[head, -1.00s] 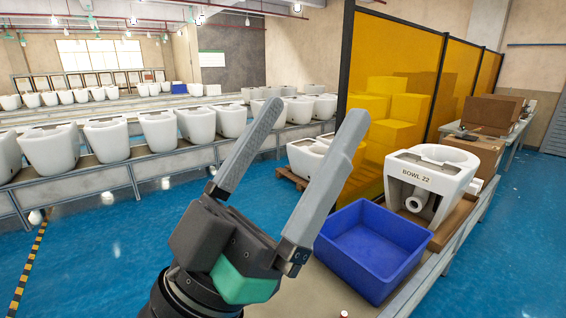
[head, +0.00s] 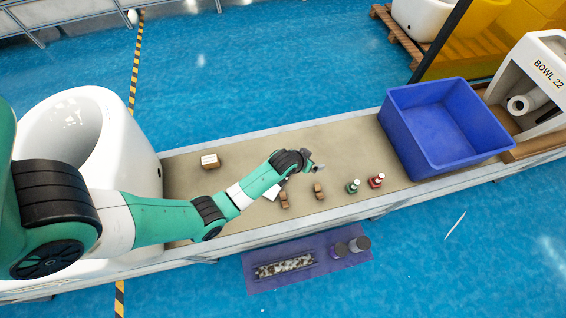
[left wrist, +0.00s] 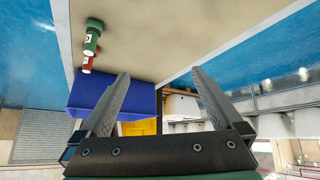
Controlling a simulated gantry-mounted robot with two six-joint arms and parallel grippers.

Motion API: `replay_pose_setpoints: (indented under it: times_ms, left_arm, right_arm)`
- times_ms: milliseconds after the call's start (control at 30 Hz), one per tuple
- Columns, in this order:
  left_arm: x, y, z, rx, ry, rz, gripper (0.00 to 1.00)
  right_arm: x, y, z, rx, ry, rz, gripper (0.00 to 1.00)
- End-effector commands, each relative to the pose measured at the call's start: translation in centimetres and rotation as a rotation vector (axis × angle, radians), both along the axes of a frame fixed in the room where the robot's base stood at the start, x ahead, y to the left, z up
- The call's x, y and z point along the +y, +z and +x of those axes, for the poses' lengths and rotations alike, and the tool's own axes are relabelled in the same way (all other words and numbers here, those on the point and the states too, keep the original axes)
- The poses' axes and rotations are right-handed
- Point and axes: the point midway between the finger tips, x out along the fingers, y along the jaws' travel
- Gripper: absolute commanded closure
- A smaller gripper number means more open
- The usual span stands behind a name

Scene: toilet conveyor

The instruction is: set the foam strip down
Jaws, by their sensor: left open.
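My left gripper (head: 314,168) is over the middle of the tan bench top in the head view. In the left wrist view (left wrist: 161,76) its two fingers are wide apart with nothing held between them. A long speckled grey-white strip (head: 285,267) lies on a purple mat (head: 262,287) below the bench's front edge; it may be the foam strip, but I cannot tell for sure. No strip shows in the left wrist view. My right gripper is not in view.
The bench (head: 355,140) carries small brown blocks (head: 319,191), a green bottle (head: 353,186), a red bottle (head: 377,181), a box (head: 210,161) and a blue bin (head: 440,130). A white toilet bowl (head: 85,115) stands left; another, BOWL 22 (head: 540,75), stands right. Dark cylinders (head: 359,243) stand on the mat.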

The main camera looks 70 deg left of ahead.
Motion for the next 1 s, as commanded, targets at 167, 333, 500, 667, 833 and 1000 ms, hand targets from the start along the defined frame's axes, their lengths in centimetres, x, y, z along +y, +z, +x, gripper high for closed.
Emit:
replay_pose_setpoints:
  times_ms: [167, 333, 500, 667, 833, 1000]
  left_arm:
    - [0.9, -6.7, -12.2, 0.246, 0.115, -0.085, 0.0]
    - [1.6, -7.2, -14.4, 0.266, 0.159, -0.1, 0.0]
    - [1.8, -8.6, -13.9, 0.264, 0.157, -0.099, 0.0]
    - [2.4, -11.5, -13.1, 0.262, 0.156, -0.098, 0.0]
    - [3.1, -13.4, -12.2, 0.262, 0.155, -0.099, 0.0]
    - [3.2, -13.3, -12.1, 0.262, 0.155, -0.099, 0.0]
  right_arm:
    - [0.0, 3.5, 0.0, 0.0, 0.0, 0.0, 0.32]
    - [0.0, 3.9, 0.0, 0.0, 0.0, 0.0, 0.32]
    - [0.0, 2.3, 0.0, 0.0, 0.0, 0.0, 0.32]
    - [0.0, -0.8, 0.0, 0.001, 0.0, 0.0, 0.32]
    - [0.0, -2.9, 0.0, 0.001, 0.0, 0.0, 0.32]
    - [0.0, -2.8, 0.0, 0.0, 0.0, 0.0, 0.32]
